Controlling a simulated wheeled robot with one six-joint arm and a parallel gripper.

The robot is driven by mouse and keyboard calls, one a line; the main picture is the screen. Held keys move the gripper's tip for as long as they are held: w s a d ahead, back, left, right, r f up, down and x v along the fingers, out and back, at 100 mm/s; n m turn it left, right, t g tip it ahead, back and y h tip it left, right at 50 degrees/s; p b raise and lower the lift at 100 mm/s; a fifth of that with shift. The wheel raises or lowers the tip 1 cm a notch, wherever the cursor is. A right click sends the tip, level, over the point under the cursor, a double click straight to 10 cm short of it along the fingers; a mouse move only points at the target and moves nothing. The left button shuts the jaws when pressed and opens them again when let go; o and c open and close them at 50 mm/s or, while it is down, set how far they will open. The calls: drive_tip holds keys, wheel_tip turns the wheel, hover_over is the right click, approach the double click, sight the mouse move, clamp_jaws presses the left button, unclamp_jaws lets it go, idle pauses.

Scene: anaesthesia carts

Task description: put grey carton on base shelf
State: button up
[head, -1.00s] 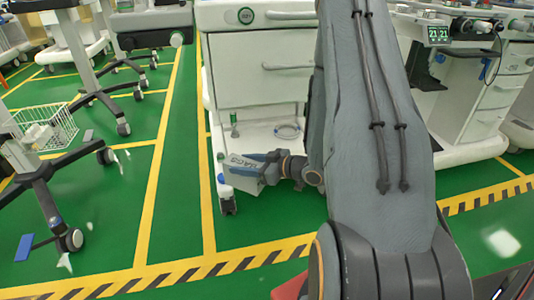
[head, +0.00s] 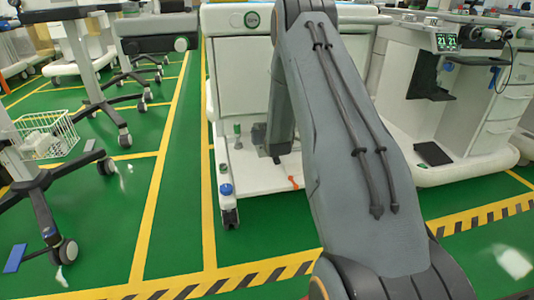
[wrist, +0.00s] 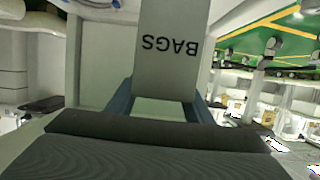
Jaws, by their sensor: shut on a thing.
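The grey carton (wrist: 170,62) fills the middle of the wrist view, with the word BAGS upside down on it. My gripper (wrist: 163,98) is shut on it, with a blue finger at each side. In the head view my arm hides most of the gripper and carton, low at the front of the white cart. The base shelf (head: 252,177) is the cart's pale bottom deck. Whether the carton touches it cannot be told.
A green bottle (head: 237,136) stands at the left of the base shelf. A blue-topped item (head: 226,190) is at the cart's front left corner. Another white cart (head: 470,150) stands to the right. Green floor is open at the front left.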

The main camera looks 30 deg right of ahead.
sight(263, 147)
wheel_tip(263, 147, down, 8)
drive_tip(key=b, duration=0.4)
drive_tip(key=shift+f, duration=0.2)
drive_tip(key=shift+r, duration=0.1)
drive_tip(key=o, duration=1.4)
